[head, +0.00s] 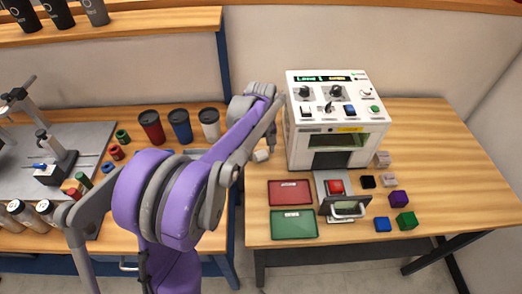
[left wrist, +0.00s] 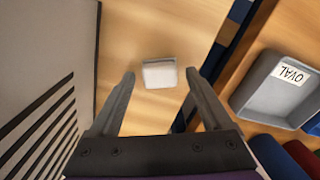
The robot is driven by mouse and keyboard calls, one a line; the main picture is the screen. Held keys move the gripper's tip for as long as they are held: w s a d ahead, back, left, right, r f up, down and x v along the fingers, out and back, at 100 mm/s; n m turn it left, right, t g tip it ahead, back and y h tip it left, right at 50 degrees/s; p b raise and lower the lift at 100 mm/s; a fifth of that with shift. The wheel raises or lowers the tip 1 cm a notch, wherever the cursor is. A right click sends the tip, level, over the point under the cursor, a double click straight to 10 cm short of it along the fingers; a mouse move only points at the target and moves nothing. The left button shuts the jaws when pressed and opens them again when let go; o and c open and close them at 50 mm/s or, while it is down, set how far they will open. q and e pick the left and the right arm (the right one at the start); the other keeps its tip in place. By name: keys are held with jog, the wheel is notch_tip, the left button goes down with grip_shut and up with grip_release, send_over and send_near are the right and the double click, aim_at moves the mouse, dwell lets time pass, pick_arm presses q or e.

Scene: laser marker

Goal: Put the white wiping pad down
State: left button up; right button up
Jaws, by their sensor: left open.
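The white wiping pad (left wrist: 160,78) lies on the wooden table, seen in the left wrist view between and beyond my fingertips. In the head view the pad (head: 261,156) shows just left of the white laser machine. My left gripper (left wrist: 160,73) is open, with its two fingers apart and nothing held between them. It points down over the table above the pad; a gap seems to lie between the fingers and the pad. In the head view my purple arm covers much of the left gripper. My right gripper is in neither view.
The laser machine (head: 340,140) stands close to the right of the left gripper. A red tray (head: 290,185) and a green tray (head: 294,230) lie in front. Several cups and a grey tray marked OVAL (left wrist: 262,100) are on the left table.

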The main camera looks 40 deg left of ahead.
aim_at(261, 153)
pick_arm(q)
notch_tip(261, 153, up, 12)
jog(key=f+p, duration=0.1)
jog(key=s+d+f+m+t, duration=0.1)
jog(key=s+d+f+m, duration=0.2)
jog(key=s+d, duration=0.3)
jog(key=s+d+f+m+t, duration=0.2)
jog(key=s+d+f+m, duration=0.1)
jog(key=s+d+m, duration=0.2)
jog(key=s+d+f+m+t, duration=0.2)
jog(key=s+d+f+m, duration=0.2)
jog(key=s+d, duration=0.2)
jog(key=shift+s+d+m, duration=0.15)
jog(key=shift+s+d, duration=0.05)
jog(key=shift+s, duration=0.4)
jog(key=shift+s+d+m, duration=0.15)
jog(key=shift+s+d, duration=0.05)
jog(key=shift+s, duration=0.35)
